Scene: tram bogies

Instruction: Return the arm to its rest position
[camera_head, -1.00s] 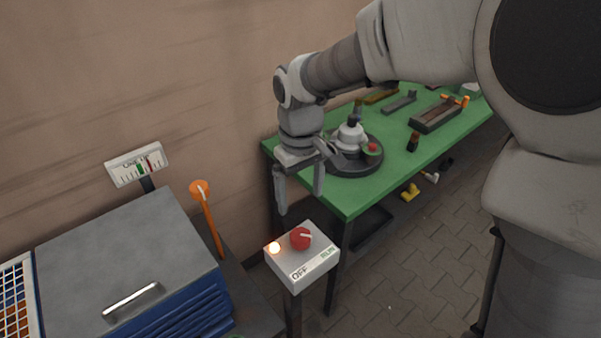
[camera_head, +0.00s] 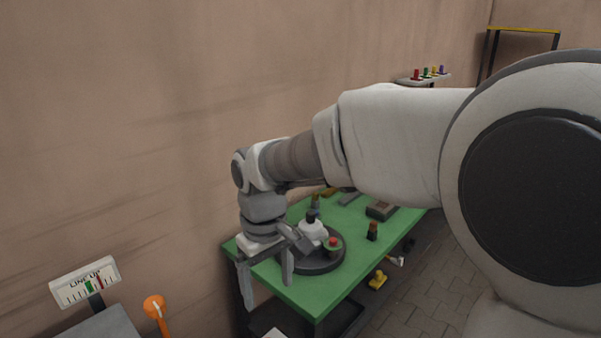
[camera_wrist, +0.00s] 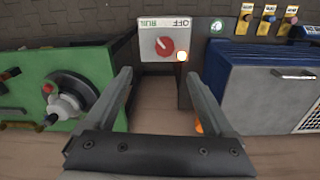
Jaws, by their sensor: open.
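My gripper (camera_head: 266,284) hangs from my bent arm in the head view, fingers pointing down, left of the green table's near end. It is open and empty. In the wrist view the two fingers of my gripper (camera_wrist: 166,100) are spread apart, with nothing between them but wall and floor. The switch box (camera_wrist: 166,42) with a red knob shows beyond the fingertips, and its small lamp glows.
The green table (camera_head: 300,293) holds a dark round base (camera_head: 318,264) with a grey and white device. A gauge (camera_head: 86,281) and an orange lever (camera_head: 155,308) stand at lower left. A blue cabinet (camera_wrist: 222,72) is right in the wrist view. The wall is close behind.

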